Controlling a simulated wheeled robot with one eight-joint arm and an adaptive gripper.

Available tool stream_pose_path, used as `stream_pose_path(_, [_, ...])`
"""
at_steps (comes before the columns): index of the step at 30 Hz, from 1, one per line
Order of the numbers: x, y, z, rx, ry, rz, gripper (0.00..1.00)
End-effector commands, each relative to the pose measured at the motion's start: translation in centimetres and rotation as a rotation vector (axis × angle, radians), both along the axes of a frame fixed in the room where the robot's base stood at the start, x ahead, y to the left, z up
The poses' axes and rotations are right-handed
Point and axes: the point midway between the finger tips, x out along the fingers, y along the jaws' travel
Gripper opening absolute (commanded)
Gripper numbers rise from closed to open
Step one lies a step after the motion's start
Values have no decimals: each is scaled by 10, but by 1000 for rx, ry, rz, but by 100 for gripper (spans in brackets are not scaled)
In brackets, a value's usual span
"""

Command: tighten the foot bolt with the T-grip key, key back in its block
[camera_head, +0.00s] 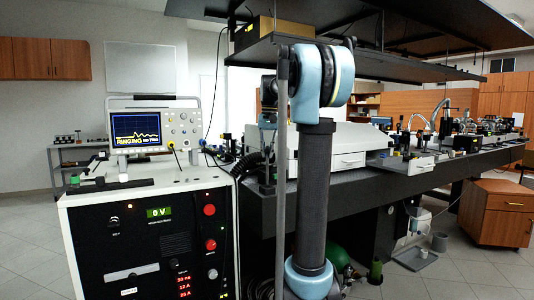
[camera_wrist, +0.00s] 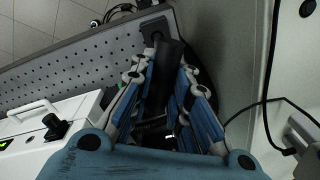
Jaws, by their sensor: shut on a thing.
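In the wrist view my gripper (camera_wrist: 163,80) has its blue-padded fingers closed around a dark, straight piece (camera_wrist: 168,58), which looks like the grip of the T-grip key. Its lower end is lost in shadow between the fingers. A black plate with a round feature (camera_wrist: 154,28), perhaps the foot and its bolt, lies at the edge of the perforated table, just beyond the held piece. I cannot tell whether the key touches it. In the head view my arm stands in front of the table and largely hides the gripper. I cannot make out the key's block for certain.
A white rack (camera_head: 95,235) with an oscilloscope (camera_head: 153,128) on top stands left; its display reads 0 V. The black optical table (camera_head: 400,185) runs right under an overhead shelf (camera_head: 400,65). The perforated top (camera_wrist: 75,65) and a white box with a handle (camera_wrist: 45,125) show in the wrist view.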

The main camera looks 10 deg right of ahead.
Motion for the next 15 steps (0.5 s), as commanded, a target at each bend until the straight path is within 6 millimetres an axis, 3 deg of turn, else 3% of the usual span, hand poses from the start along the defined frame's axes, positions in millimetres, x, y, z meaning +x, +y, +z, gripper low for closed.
stream_pose_path(15, [0, 0, -10, 0, 0, 0, 0])
